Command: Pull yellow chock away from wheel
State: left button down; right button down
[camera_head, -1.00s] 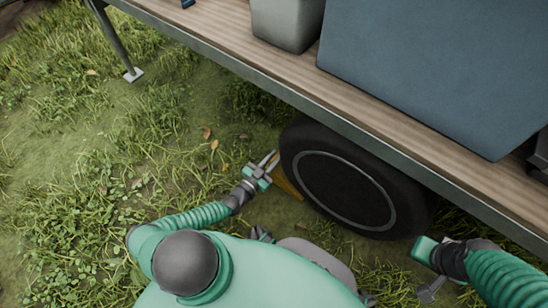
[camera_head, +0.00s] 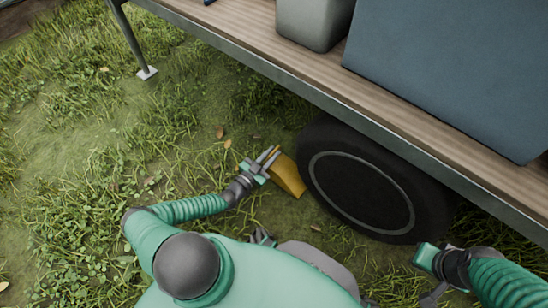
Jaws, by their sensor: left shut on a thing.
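The yellow chock (camera_head: 288,177) lies on the grass just left of the black wheel (camera_head: 362,190). A narrow gap seems to show between the chock and the tyre. My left gripper (camera_head: 268,158) is shut on the chock at its upper left end. My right gripper (camera_head: 428,256) is at the lower right, below the wheel and away from the chock. Its fingers are too hidden to show whether it is open or shut.
The trailer's wooden deck (camera_head: 250,40) runs above the wheel, with a grey container (camera_head: 312,22) and a large blue box (camera_head: 450,75) on it. A metal support leg (camera_head: 132,42) stands at the upper left. Grass on the left is open.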

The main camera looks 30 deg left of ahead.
pick_arm(q)
jog(key=shift+s+a, duration=0.2)
jog(key=shift+a, duration=0.45)
pick_arm(e)
jog(key=shift+s+a+f, duration=0.15)
jog(key=shift+s+a, duration=0.1)
jog(key=shift+a, duration=0.15)
pick_arm(q)
jog(key=c, duration=1.3)
grip_release()
jog(key=shift+s+r+p, duration=0.1)
jog(key=shift+s+p, duration=0.2)
jog(key=shift+s, duration=0.05)
jog(key=s+p, duration=0.2)
jog(key=s, duration=0.3)
jog(key=s+a+p, duration=0.1)
jog(key=s+p, duration=0.1)
jog(key=s, duration=0.3)
jog(key=s+p, duration=0.2)
jog(key=s, duration=0.4)
jog(key=shift+a+f, duration=0.2)
pick_arm(e)
jog(key=w+v, duration=0.1)
jog(key=v, duration=0.5)
jog(key=shift+w+r, duration=0.15)
jog(key=shift+r, duration=0.45)
